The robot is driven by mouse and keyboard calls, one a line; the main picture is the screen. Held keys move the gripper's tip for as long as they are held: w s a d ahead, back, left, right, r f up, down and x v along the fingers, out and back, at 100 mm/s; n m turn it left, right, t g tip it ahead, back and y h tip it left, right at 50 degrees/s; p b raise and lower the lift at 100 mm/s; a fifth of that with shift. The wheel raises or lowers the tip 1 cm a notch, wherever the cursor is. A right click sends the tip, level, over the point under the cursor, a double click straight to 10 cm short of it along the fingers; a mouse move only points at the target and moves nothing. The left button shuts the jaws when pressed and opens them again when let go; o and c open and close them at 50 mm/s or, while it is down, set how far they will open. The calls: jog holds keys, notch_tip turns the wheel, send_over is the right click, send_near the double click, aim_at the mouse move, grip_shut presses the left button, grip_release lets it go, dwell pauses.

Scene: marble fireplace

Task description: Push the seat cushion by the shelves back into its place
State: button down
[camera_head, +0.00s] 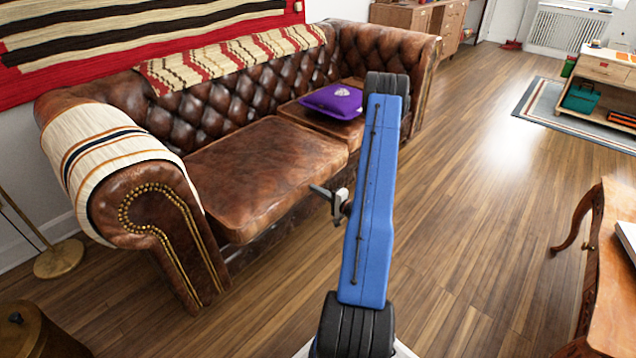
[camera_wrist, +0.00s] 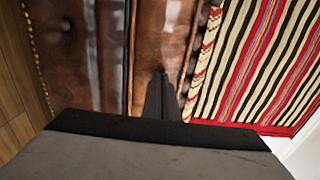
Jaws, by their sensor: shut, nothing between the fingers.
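The brown leather sofa has two seat cushions. The near left cushion (camera_head: 265,170) shows whole, with its front edge facing the floor. The far right cushion (camera_head: 308,118), on the side of the wooden cabinets, is partly hidden by my blue arm and a purple pillow. Its front edge is hard to see, so I cannot tell how far it sticks out. My gripper (camera_head: 316,190) is shut and empty in front of the sofa, pointing left towards its front. I cannot tell whether it touches the leather. The wrist view shows its dark fingers (camera_wrist: 161,95) against brown leather (camera_wrist: 165,35).
The purple pillow (camera_head: 333,101) lies on the far cushion. Wooden cabinets (camera_head: 405,14) stand behind the sofa's far end. A wooden table (camera_head: 612,285) is at the right. The floor (camera_head: 480,200) between sofa and table is clear. A floor lamp base (camera_head: 58,259) stands left.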

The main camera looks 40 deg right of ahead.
aim_at(307, 189)
jog(key=shift+w+a, duration=0.85)
jog(key=shift+w, duration=0.2)
dwell(0.4)
jog(key=shift+w+a, duration=0.3)
jog(key=shift+w, duration=0.35)
jog(key=shift+w+a, duration=0.1)
jog(key=shift+w, duration=0.6)
jog(key=shift+s+d, duration=0.2)
jog(key=shift+s+d, duration=0.4)
jog(key=shift+d, duration=0.1)
jog(key=shift+s+d, duration=0.1)
jog(key=shift+d, duration=0.4)
jog(key=shift+w+d, duration=1.05)
jog(key=shift+d, duration=0.05)
jog(key=shift+s+a, duration=0.55)
jog(key=shift+a, duration=0.05)
